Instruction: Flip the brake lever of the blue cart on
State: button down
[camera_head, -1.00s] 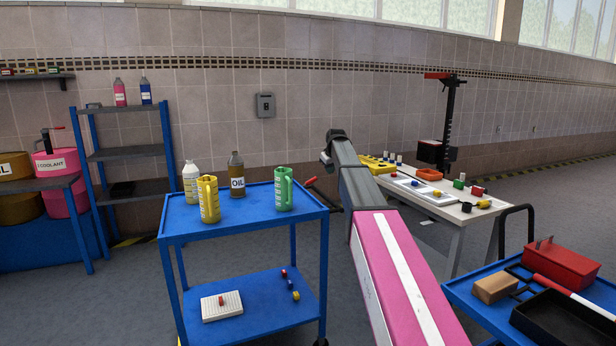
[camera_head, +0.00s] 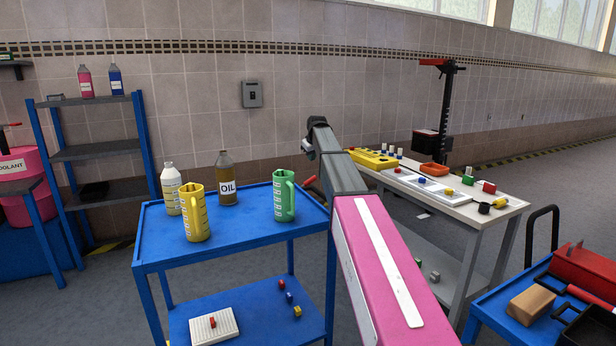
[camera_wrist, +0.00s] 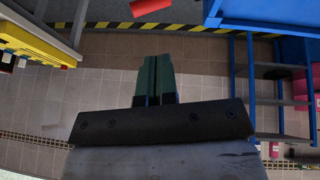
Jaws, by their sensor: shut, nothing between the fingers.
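The blue cart (camera_head: 245,228) stands left of my arm in the head view, with jugs and bottles on its top. A red-ended lever (camera_head: 311,181) shows at the cart's far right corner, partly hidden by my arm. I cannot tell for sure that it is the brake lever, nor its setting. In the wrist view a red bar (camera_wrist: 150,7) is cut off by the top edge, apart from my fingers. My gripper (camera_wrist: 158,58) is shut and empty, its green fingers together above the floor. In the head view my arm hides its fingers.
A white workbench (camera_head: 470,212) with small parts stands right of my arm. Another blue cart (camera_head: 490,307) with a red toolbox (camera_head: 585,270) is at the near right. Blue-framed shelves (camera_head: 100,152) stand at the left wall. Floor shows between cart and bench.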

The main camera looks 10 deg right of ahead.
jog(key=shift+f, duration=0.1)
send_near(310, 180)
jog(key=a+x, duration=0.1)
jog(key=x, duration=0.5)
jog(key=shift+w+d+f, duration=0.3)
jog(key=shift+w+f, duration=0.05)
jog(key=shift+f, duration=0.15)
jog(key=shift+d, duration=0.1)
